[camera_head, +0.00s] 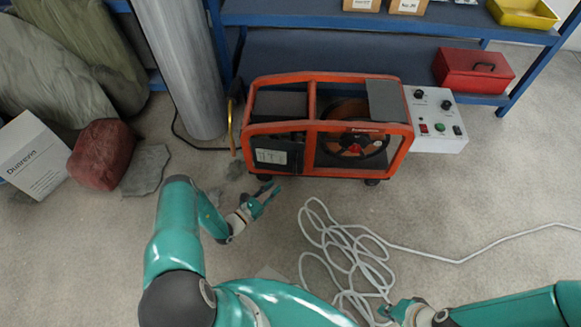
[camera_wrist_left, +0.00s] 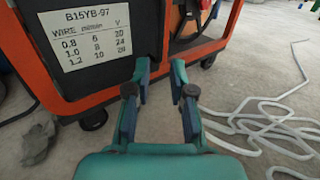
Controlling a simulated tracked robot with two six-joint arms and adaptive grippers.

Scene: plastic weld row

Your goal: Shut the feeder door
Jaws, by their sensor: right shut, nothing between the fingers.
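The wire feeder (camera_head: 400,155) is an orange-framed machine standing on small casters on the floor. A dark panel with a white wire chart, seemingly the feeder door (camera_head: 293,155), is on its front left; the left wrist view shows this panel (camera_wrist_left: 115,45) close up. I cannot tell how far it stands open. My left gripper (camera_head: 268,193) is open and empty just in front of and below the panel; its fingertips (camera_wrist_left: 162,77) overlap the panel's lower right corner in the wrist view. My right gripper (camera_head: 392,309) is shut and empty, low in the head view near the cable.
A pale cable (camera_head: 345,240) lies in loops on the floor right of my left gripper. A grey cylinder (camera_head: 180,65) stands left of the feeder. A control box (camera_head: 437,120) and red toolbox (camera_head: 470,70) are at right. A blue shelf (camera_head: 300,15) stands behind.

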